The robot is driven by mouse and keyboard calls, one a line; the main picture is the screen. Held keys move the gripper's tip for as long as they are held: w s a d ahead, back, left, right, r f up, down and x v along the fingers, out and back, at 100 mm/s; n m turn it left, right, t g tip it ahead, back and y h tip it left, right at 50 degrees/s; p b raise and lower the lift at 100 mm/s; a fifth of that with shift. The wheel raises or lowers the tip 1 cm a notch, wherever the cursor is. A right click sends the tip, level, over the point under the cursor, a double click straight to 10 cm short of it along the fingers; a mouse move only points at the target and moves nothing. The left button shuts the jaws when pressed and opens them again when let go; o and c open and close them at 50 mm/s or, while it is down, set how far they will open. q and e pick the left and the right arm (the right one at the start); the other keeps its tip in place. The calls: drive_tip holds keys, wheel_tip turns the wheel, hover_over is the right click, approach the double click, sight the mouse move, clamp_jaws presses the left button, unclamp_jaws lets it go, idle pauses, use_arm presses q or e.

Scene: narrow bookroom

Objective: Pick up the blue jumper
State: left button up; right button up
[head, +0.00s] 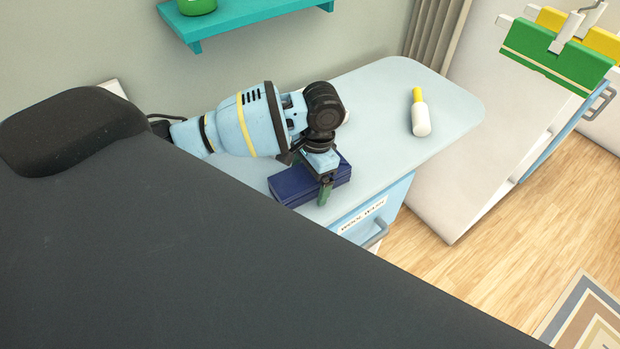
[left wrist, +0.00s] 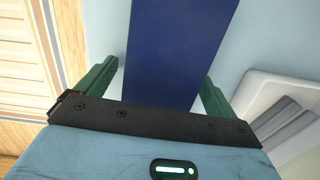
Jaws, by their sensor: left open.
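The blue jumper (head: 293,187) is a dark blue folded block lying on the light blue counter (head: 377,90), near its front edge. In the left wrist view the jumper (left wrist: 178,45) runs between the two green fingers. My left gripper (head: 325,185) is over the jumper from above, one green finger showing at its front side. In the left wrist view the left gripper (left wrist: 157,85) is open, with a gap on each side of the jumper. My right gripper is not in view.
A teal shelf (head: 240,22) is on the wall behind. A drawer front with a label (head: 362,216) and handle is below the counter. A white object (left wrist: 285,110) lies beside the gripper.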

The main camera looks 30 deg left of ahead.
use_arm(q)
drive_tip(key=c, duration=1.2)
drive_tip(key=shift+r, duration=0.6)
wheel_tip(320, 180, up, 2)
drive_tip(key=shift+r, duration=0.2)
drive_tip(key=s+d, duration=0.2)
drive_tip(key=d, duration=0.3)
drive_tip(key=s+d+r, duration=0.1)
drive_tip(key=s+d, duration=0.1)
drive_tip(key=d, duration=0.3)
drive_tip(key=s+d, duration=0.2)
drive_tip(key=d, duration=0.3)
drive_tip(key=shift+r, duration=0.15)
drive_tip(key=shift+a, duration=0.15)
drive_tip(key=a+r+n, duration=0.1)
drive_tip(key=a, duration=0.2)
drive_tip(key=w+a+r+n, duration=0.1)
drive_tip(key=a+r+n, duration=0.1)
drive_tip(key=a, duration=0.2)
drive_tip(key=w+a+r+n, duration=0.1)
drive_tip(key=a+n, duration=0.1)
drive_tip(key=a, duration=0.1)
drive_tip(key=shift+w+a+r+h, duration=0.15)
drive_tip(key=shift+a+r+h, duration=0.05)
drive_tip(key=shift+r+h, duration=0.2)
